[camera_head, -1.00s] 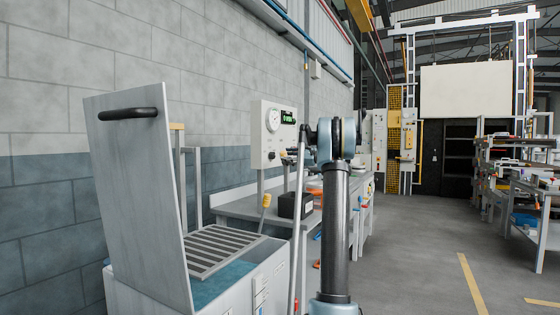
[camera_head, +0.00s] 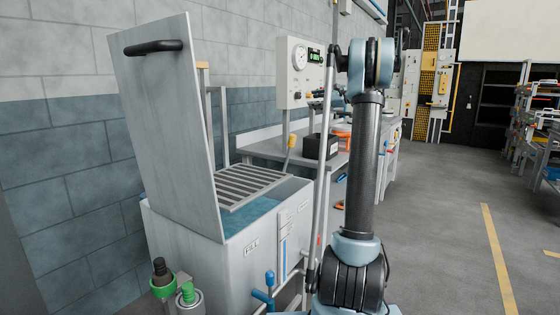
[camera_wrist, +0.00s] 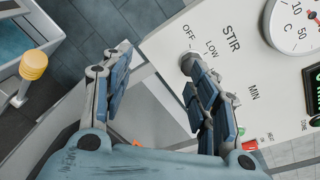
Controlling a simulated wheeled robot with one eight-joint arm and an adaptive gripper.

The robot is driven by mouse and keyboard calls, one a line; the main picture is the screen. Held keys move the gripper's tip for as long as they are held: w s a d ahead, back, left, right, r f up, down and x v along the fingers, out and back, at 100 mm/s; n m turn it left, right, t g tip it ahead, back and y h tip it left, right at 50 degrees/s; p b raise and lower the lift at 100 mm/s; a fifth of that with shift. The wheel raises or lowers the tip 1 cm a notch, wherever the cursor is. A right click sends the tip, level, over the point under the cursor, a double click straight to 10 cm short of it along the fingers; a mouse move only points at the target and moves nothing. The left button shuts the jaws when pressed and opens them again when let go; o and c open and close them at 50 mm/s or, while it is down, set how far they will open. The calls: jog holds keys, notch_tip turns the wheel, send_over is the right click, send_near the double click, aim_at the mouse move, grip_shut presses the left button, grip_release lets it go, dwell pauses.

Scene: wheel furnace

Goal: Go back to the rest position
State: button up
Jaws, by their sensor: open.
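My gripper (camera_wrist: 153,65) is open in the wrist view, its two jointed fingers apart with nothing between them. The right fingertip overlaps the STIR knob area of the white control panel (camera_wrist: 170,50), near the OFF and LOW marks. I cannot tell whether it touches. In the head view the panel (camera_head: 288,98) is on a post beyond the tank, with a round gauge (camera_head: 299,59) and a green display (camera_head: 315,56). My arm stands upright right of it, and the gripper is mostly hidden there.
A grey tank (camera_head: 235,268) stands at the left with its lid (camera_head: 165,115) upright, a slatted rack (camera_head: 250,184) and bluish liquid inside. Bottles (camera_head: 162,275) stand in front. A bench with a black box (camera_head: 321,147) runs behind. Floor at the right (camera_head: 440,230) is clear.

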jog(key=s+a+f+n+g+h, duration=0.25)
jog(key=s+a+f, duration=0.2)
jog(key=s, duration=0.65)
jog(key=s+a+f+n+g+h, duration=0.15)
jog(key=s+a+f+n, duration=0.35)
jog(key=s, duration=0.6)
jog(key=s+a+f+n+g+h, duration=0.1)
jog(key=s+a+f+h, duration=0.15)
jog(key=s+f, duration=0.65)
jog(key=s+d+f+n+h, duration=0.2)
jog(key=s+f, duration=0.5)
jog(key=s, duration=0.3)
jog(key=s+d+f+n+g+h, duration=0.1)
jog(key=s+d+f+n+h, duration=0.1)
jog(key=s+f, duration=0.5)
jog(key=s+d+f+n+g+h, duration=0.1)
jog(key=s+d+f+n+h, duration=0.2)
jog(key=s+f, duration=0.4)
jog(key=s+n, duration=0.1)
jog(key=s, duration=0.5)
